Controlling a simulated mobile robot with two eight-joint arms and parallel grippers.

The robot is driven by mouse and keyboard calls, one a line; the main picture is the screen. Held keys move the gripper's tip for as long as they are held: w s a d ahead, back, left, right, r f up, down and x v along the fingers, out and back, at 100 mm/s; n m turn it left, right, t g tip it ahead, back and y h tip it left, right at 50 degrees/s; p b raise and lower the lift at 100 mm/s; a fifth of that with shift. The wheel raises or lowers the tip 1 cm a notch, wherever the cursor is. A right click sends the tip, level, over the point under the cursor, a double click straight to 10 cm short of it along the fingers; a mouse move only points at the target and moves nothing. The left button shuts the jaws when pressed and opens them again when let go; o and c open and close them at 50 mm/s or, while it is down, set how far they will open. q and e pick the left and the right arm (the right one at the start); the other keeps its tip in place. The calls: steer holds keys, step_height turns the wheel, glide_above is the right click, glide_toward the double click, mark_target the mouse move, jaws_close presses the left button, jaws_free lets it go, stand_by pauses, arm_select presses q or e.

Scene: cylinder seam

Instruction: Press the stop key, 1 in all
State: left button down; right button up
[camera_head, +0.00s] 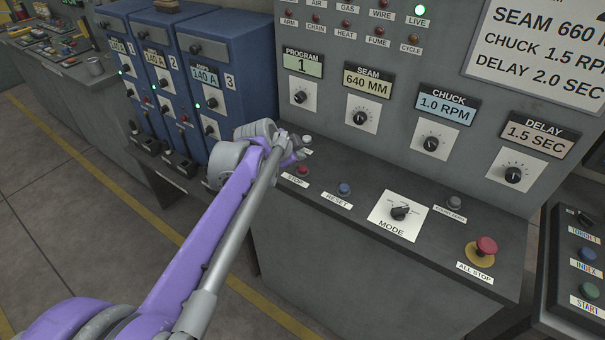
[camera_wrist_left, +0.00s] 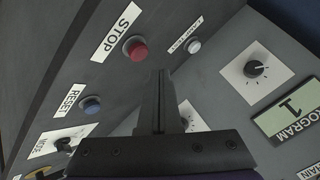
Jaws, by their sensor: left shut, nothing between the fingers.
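The stop key is a small red button (camera_head: 303,170) on the console ledge, with a white STOP label in front of it. It also shows large in the left wrist view as a red button (camera_wrist_left: 135,47), beside its STOP label (camera_wrist_left: 117,31). My left gripper (camera_head: 299,148) is over the left end of the ledge, close behind the red key in the head view. In the left wrist view its shut fingers (camera_wrist_left: 158,75) point toward the red key, a little to its right. Contact cannot be told. My right gripper is not in view.
A blue RESET button (camera_head: 344,189), a MODE knob (camera_head: 400,212), a grey button (camera_head: 454,202) and a red mushroom ALL STOP (camera_head: 486,247) sit along the ledge. A white lamp-test-like button (camera_wrist_left: 194,45) is near the red key. Blue power units (camera_head: 245,50) stand at left.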

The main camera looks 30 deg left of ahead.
mark_target(299, 170)
arm_select(q)
steer(key=shift+f, duration=0.75)
steer(key=shift+f, duration=0.1)
stand_by(1.4)
steer(key=shift+f, duration=0.3)
steer(key=shift+f+b, duration=0.45)
steer(key=shift+f, duration=0.05)
stand_by(0.6)
stand_by(0.4)
steer(key=shift+r+p, duration=0.9)
steer(key=shift+r, duration=0.05)
step_height(299, 170, up, 5)
steer(key=p, duration=0.4)
steer(key=shift+w, duration=0.1)
